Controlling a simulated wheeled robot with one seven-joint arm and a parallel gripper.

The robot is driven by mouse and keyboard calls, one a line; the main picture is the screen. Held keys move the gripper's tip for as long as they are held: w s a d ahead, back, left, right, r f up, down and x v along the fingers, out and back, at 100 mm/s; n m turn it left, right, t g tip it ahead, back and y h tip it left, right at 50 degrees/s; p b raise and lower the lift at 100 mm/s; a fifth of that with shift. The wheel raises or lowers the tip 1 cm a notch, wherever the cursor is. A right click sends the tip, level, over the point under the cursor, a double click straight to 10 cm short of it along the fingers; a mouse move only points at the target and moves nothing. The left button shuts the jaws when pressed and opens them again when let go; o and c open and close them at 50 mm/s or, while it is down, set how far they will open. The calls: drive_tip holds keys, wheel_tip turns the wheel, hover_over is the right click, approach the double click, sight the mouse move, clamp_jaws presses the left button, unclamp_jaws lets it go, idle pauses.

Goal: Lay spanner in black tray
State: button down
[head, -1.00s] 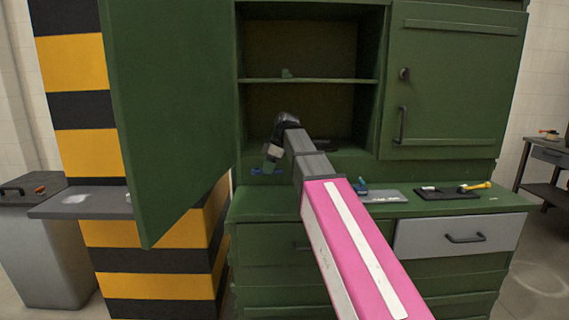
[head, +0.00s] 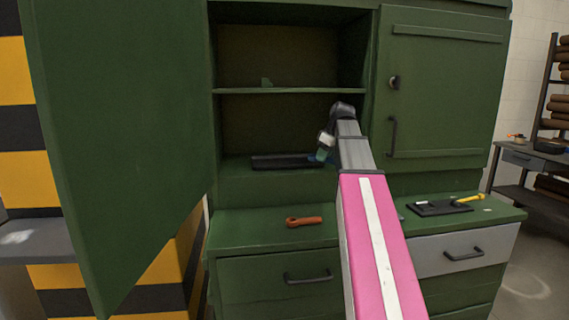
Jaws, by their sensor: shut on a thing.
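My gripper (head: 325,150) is raised in front of the open cabinet, its jaws pointing down. It is shut on a small blue thing (head: 315,157), likely the spanner, mostly hidden by the gripper. A long, shallow black tray (head: 284,162) lies on the floor of the cabinet's lower compartment. The gripper appears at the tray's right end; I cannot tell whether it is above it or in front of it. The tray looks empty where it shows.
A black flat holder (head: 430,210) with a yellow-handled tool (head: 467,199) is at right. The open green door (head: 120,140) stands at left. A shelf (head: 290,90) spans above the tray.

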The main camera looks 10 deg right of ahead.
drive_tip(key=shift+w+d+r, duration=0.15)
drive_tip(key=shift+d, duration=0.1)
hover_over(285, 163)
drive_tip(key=d, duration=0.1)
drive_tip(key=shift+s, duration=0.3)
drive_tip(key=shift+w+a, duration=0.1)
drive_tip(key=shift+f, duration=1.8)
drive_tip(key=c, duration=1)
unclamp_jaws()
drive_tip(key=shift+f, duration=0.1)
drive_tip(key=shift+o, duration=0.2)
